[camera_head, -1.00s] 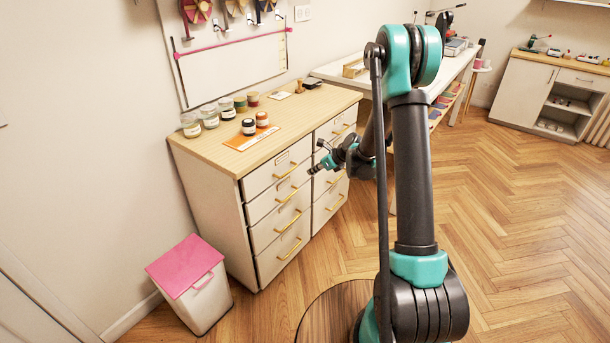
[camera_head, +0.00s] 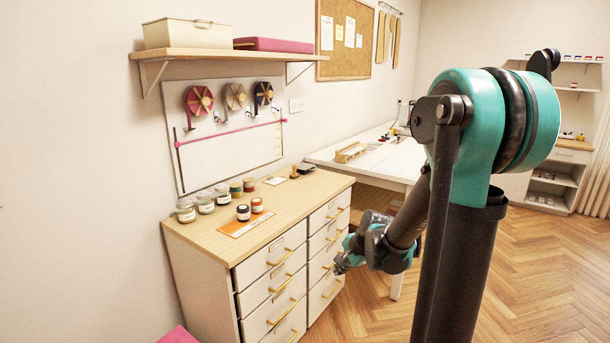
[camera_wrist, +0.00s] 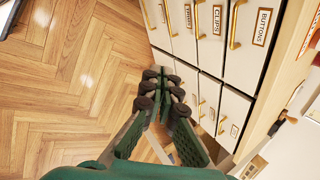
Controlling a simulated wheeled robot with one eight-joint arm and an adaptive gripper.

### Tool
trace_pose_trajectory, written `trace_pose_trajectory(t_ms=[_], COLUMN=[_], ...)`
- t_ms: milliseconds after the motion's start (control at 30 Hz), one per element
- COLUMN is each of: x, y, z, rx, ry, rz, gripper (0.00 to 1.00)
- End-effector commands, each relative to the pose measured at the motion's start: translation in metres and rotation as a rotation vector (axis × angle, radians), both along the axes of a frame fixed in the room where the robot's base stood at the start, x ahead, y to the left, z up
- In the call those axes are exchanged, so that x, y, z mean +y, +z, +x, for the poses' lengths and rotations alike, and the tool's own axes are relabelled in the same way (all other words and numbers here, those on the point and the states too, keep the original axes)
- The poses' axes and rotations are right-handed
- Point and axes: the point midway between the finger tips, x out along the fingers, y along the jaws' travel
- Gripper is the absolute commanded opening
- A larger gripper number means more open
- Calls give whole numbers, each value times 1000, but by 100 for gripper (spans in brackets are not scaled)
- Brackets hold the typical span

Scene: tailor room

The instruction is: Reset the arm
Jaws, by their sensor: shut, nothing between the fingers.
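My gripper (camera_head: 340,267) hangs in front of the right-hand drawers of the wooden-topped dresser (camera_head: 295,195), below its top. In the wrist view the dark fingers of my gripper (camera_wrist: 163,82) are drawn together with nothing between them. The drawer fronts, with yellow handles and labels such as CLIPS and BUTTONS, stand just beyond and to the right of them there. I cannot tell whether the fingers touch a drawer. My own arm covers much of the right side of the head view.
Several jars (camera_head: 205,203) stand on the dresser, two of them by an orange mat (camera_head: 235,229). A white table (camera_head: 345,158) stands behind it at the right. A pink lid (camera_head: 178,336) shows at the bottom edge. Bare wooden floor (camera_wrist: 65,85) lies left of my fingers in the wrist view.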

Motion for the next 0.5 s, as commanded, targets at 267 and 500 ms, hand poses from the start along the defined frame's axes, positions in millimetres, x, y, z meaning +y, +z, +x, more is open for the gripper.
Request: trace_pose_trajectory(t_ms=[267,500], x=[-40,-69], y=[3,-8], z=[-97,-164], rx=[-100,-131], ry=[435,783], rz=[-347,-594], gripper=[0,0])
